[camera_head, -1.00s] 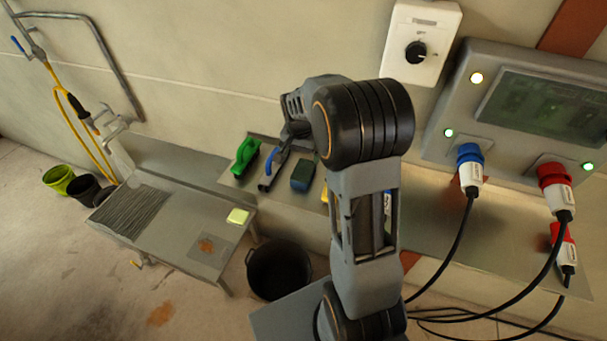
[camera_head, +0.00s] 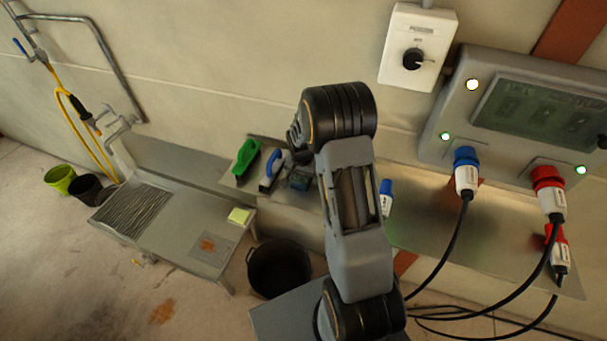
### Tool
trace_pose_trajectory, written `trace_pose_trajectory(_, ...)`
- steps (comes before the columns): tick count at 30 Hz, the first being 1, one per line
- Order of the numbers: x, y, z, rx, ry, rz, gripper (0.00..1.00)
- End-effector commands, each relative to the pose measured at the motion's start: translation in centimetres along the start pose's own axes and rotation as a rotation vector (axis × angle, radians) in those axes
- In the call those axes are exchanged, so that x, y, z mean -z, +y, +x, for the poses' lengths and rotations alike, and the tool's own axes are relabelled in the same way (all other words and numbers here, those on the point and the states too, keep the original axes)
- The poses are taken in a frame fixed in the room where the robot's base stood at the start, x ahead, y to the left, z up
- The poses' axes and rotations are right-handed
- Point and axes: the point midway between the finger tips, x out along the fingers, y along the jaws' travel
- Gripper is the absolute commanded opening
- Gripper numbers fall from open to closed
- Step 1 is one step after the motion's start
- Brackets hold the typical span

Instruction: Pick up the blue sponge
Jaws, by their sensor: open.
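The blue sponge (camera_head: 299,181) is a small dark blue block on the metal shelf (camera_head: 420,225) along the wall. It lies to the right of a blue-handled tool, and its upper part is partly covered by my gripper. My gripper (camera_head: 299,156) is just above or at the sponge, small and dark behind the black wrist joint. It is open. I cannot tell whether its fingers touch the sponge or stand around it.
A green brush (camera_head: 246,157) and the blue-handled tool (camera_head: 271,170) lie left of the sponge. A sink table (camera_head: 180,245) with a yellow-green sponge (camera_head: 239,215), a black bucket (camera_head: 277,268) and plugged cables (camera_head: 462,220) are nearby.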

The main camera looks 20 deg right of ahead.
Motion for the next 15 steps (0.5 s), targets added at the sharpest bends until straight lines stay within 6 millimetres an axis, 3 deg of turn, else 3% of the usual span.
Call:
trace_pose_trajectory(8,0.02,0.00,0.21,0.000,0.001,0.000,0.96)
trace_pose_trajectory(15,0.01,0.00,0.19,0.000,0.000,0.000,0.73)
